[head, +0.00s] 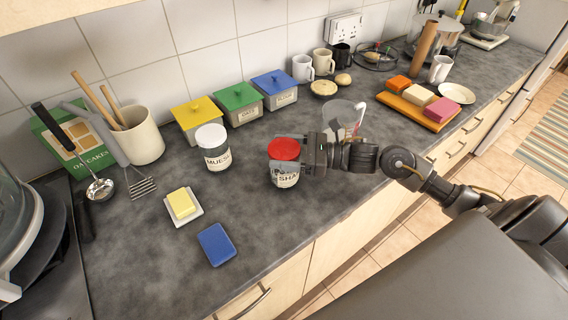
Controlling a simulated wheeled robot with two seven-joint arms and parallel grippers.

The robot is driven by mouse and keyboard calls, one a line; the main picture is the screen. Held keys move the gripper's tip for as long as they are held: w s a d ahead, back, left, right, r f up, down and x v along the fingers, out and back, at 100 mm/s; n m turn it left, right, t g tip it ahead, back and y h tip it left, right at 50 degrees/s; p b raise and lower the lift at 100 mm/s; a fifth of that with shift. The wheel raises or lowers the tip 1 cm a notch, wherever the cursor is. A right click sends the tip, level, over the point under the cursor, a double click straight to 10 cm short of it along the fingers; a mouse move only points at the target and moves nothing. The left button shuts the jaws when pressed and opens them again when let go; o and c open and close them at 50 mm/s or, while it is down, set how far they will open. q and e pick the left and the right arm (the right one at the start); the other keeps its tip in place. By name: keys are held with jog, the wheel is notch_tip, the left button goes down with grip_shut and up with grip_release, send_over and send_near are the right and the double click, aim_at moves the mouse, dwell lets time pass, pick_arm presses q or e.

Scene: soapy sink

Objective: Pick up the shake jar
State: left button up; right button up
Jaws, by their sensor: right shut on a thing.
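The shake jar (284,176) has a red lid and a pale label with dark letters, partly readable as "SHA". It stands upright at or just above the dark worktop, near its front edge; I cannot tell whether its base touches. My right gripper (301,155) reaches in from the right and is shut on the jar near its lid. The gripper hides part of the jar's right side. My left gripper is not in view.
A white-lidded muesli jar (213,147) stands left of the shake jar. A clear jug (343,118) is close behind my right gripper. A butter dish (183,207) and blue sponge-like block (216,244) lie front left. Coloured-lid canisters (237,103) line the back.

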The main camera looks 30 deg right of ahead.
jog(key=shift+r, duration=0.1)
jog(key=shift+r+b, duration=0.4)
jog(key=shift+b, duration=0.05)
jog(key=s+d+r+b, duration=0.1)
jog(key=r, duration=0.1)
jog(key=s+r+b, duration=0.1)
jog(key=r, duration=0.1)
jog(key=d+r+b, duration=0.1)
jog(key=r, duration=0.1)
jog(key=shift+s+d, duration=0.35)
jog(key=shift+s, duration=0.05)
jog(key=s+d+r+b, duration=0.2)
jog(key=s+d+r, duration=0.4)
jog(key=s+d, duration=0.1)
jog(key=shift+s+b, duration=0.15)
jog(key=shift+b, duration=0.25)
jog(key=o, duration=1.1)
jog(key=c, duration=0.5)
